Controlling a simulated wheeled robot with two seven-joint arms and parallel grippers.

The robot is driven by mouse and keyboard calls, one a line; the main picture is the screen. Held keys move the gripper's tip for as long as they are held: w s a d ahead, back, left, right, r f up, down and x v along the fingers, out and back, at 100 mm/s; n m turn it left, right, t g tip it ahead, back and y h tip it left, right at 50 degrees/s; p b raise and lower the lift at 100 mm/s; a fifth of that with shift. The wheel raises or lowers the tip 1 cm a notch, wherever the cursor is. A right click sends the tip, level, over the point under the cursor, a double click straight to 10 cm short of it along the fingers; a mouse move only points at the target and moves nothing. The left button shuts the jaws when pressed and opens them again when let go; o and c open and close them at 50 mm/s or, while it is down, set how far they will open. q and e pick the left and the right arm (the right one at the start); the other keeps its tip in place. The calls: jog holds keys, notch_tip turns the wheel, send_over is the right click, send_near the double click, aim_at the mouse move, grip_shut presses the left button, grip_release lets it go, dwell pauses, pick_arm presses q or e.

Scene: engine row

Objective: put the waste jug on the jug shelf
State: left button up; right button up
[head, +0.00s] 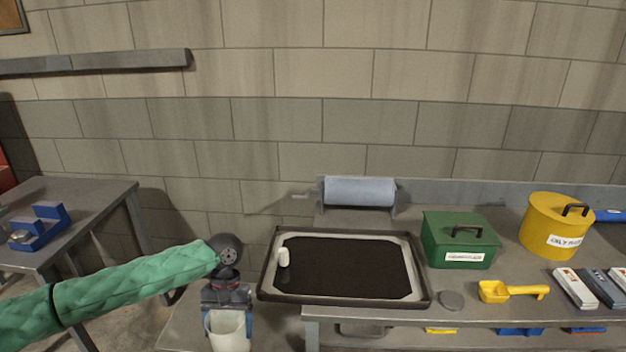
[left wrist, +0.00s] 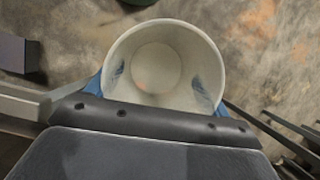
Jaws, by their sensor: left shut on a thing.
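A pale, translucent open-topped jug (head: 228,332), the likely waste jug, is held upright at the bottom of the head view. My left gripper (head: 228,309) points down and is shut on it, with a blue finger on either side. In the left wrist view I look down into the jug (left wrist: 157,60); it looks empty, with the blue fingers showing at its sides. A grey ledge (head: 95,62) runs along the wall at upper left; I cannot tell whether it is the jug shelf. My right gripper is not in view.
A black tray (head: 345,267) with a small white cylinder (head: 284,257) lies on the bench. A green box (head: 459,240), a yellow can (head: 553,226) and a yellow scoop (head: 511,291) stand to its right. A grey table (head: 83,205) with a blue fixture (head: 42,226) stands at left.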

pick_arm(q)
jog(key=shift+w+d+r, duration=0.15)
jog(key=shift+d, duration=0.15)
jog(key=shift+s+d+f, duration=0.15)
jog(key=shift+s+f, duration=0.25)
jog(key=shift+f, duration=0.15)
jog(key=shift+s+f, duration=0.2)
jog(key=shift+f, duration=0.05)
jog(key=shift+w+a+r, duration=0.25)
jog(key=shift+a+r, duration=0.05)
jog(key=shift+a, duration=0.05)
jog(key=shift+w+a+r, duration=0.1)
jog(key=shift+w+r, duration=0.1)
jog(key=shift+r, duration=0.15)
jog(key=shift+w+r, duration=0.15)
jog(key=shift+w, duration=0.05)
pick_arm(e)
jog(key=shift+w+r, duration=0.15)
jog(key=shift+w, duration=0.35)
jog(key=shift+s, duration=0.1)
